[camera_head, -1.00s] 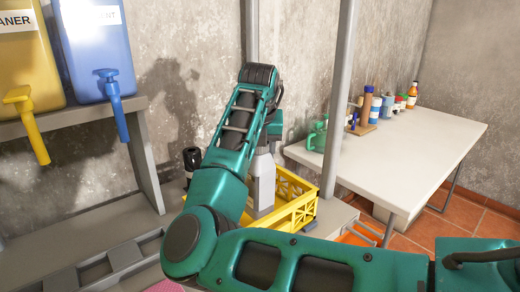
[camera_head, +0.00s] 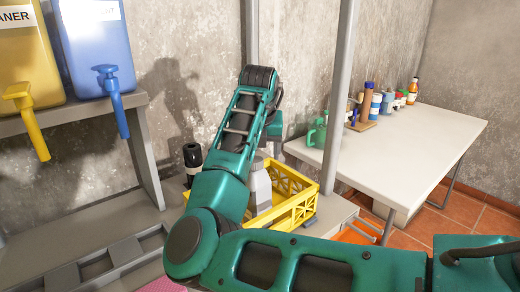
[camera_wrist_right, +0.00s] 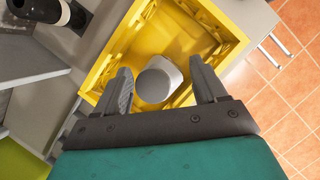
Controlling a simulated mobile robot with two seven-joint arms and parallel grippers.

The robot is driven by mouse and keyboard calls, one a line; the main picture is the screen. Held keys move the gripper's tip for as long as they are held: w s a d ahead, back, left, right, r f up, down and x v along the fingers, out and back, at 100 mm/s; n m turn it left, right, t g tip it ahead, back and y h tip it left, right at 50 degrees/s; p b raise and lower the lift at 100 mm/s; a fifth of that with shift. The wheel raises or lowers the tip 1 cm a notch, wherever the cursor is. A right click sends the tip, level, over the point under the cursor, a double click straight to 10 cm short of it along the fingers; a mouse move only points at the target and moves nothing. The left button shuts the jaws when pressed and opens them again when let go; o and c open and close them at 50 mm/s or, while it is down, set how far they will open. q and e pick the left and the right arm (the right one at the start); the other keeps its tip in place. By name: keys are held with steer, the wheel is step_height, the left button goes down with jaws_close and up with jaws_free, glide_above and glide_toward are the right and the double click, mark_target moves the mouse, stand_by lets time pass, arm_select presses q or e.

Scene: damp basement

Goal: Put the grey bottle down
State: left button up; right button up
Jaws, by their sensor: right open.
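The grey bottle (camera_head: 260,187) stands in the yellow crate (camera_head: 297,211), partly hidden behind my right arm in the head view. In the right wrist view I look down on the bottle (camera_wrist_right: 158,80), with the crate's yellow walls (camera_wrist_right: 108,52) around it. My right gripper (camera_head: 271,147) is above the crate, pointing down. In the right wrist view its two fingers (camera_wrist_right: 160,78) are spread, one on each side of the bottle, with gaps showing. My left gripper is not in view.
A dark bottle (camera_head: 192,158) stands left of the crate. A grey post (camera_head: 339,110) rises just right of it. A white table (camera_head: 425,150) with bottles and a green can (camera_head: 317,134) stands at right. Yellow (camera_head: 28,60) and blue (camera_head: 95,50) dispensers sit on the left shelf.

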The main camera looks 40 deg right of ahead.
steer(key=v, duration=1.3)
steer(key=shift+w+r+p, duration=0.2)
steer(key=shift+p, duration=0.1)
steer(key=shift+d, duration=0.15)
